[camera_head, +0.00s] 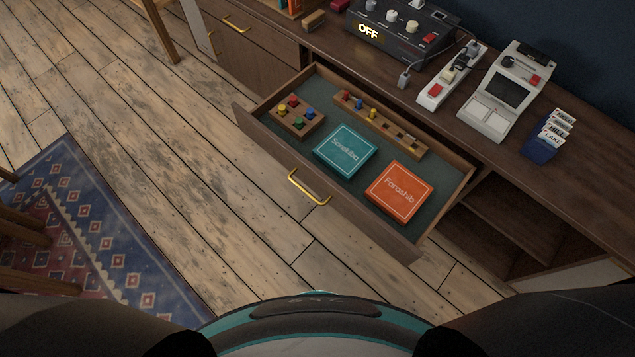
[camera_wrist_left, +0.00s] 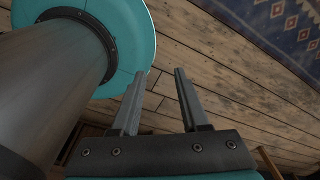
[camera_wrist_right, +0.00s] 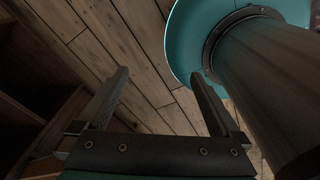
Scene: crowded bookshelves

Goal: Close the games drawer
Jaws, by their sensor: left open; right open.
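The games drawer (camera_head: 358,211) is pulled well out of the wooden cabinet in the head view, its front facing the lower left. A brass handle (camera_head: 309,188) sits at the middle of its front. Inside lie a teal game box (camera_head: 345,151), an orange game box (camera_head: 399,190), a small peg board (camera_head: 297,117) and a long wooden game board (camera_head: 385,124). My left gripper (camera_wrist_left: 158,75) is open and empty over the floor in the left wrist view. My right gripper (camera_wrist_right: 158,75) is open and empty over the floor in the right wrist view. Neither gripper shows in the head view.
On the cabinet top stand a black device (camera_head: 395,30) reading OFF, a power strip (camera_head: 451,76), a white handheld console (camera_head: 507,92) and a blue card holder (camera_head: 547,140). An open shelf (camera_head: 510,220) lies right of the drawer. A patterned rug (camera_head: 90,240) covers the floor at left; bare floor fronts the drawer.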

